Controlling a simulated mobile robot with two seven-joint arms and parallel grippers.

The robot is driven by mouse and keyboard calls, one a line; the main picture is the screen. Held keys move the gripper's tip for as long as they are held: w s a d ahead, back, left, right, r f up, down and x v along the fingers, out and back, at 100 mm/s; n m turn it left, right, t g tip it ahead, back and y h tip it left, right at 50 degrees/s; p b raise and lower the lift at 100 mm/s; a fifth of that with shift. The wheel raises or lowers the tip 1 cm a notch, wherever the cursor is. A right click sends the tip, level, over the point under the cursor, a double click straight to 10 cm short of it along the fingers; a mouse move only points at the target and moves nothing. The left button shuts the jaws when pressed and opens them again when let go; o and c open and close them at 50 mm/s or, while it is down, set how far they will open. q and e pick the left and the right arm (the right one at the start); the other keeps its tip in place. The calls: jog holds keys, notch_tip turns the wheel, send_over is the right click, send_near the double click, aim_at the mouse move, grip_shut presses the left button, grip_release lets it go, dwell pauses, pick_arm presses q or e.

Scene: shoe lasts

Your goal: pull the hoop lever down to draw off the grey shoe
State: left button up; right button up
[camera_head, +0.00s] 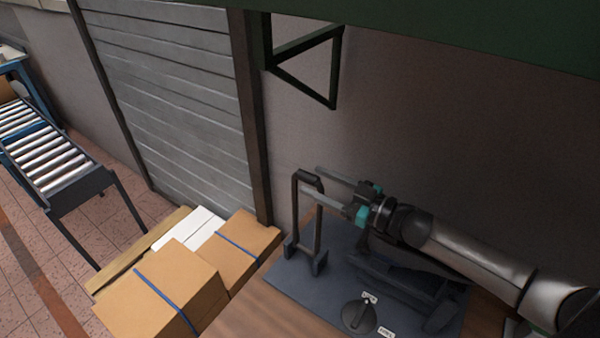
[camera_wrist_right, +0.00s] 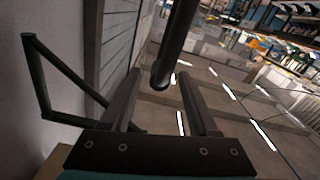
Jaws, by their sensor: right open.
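The hoop lever (camera_head: 318,229) is a dark upright frame standing on a grey base plate in the head view. Its dark bar (camera_wrist_right: 178,42) shows between and beyond my fingers in the wrist view. My right gripper (camera_head: 311,182) is open, with its two fingers reaching left at the top of the hoop, one on each side of the bar. I cannot tell whether either finger touches it. A dark shape under my right arm (camera_head: 400,276) may be the grey shoe; my arm covers much of it. My left gripper is not in view.
The base plate (camera_head: 300,281) sits on a wooden top (camera_head: 250,312) and carries a dark knob (camera_head: 358,316) with small white labels. Cardboard boxes (camera_head: 160,290) stand at left. A wall is close behind; a green triangular bracket (camera_head: 310,60) hangs above.

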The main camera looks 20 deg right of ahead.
aim_at(296, 173)
jog(key=shift+x, duration=2.55)
grip_shut()
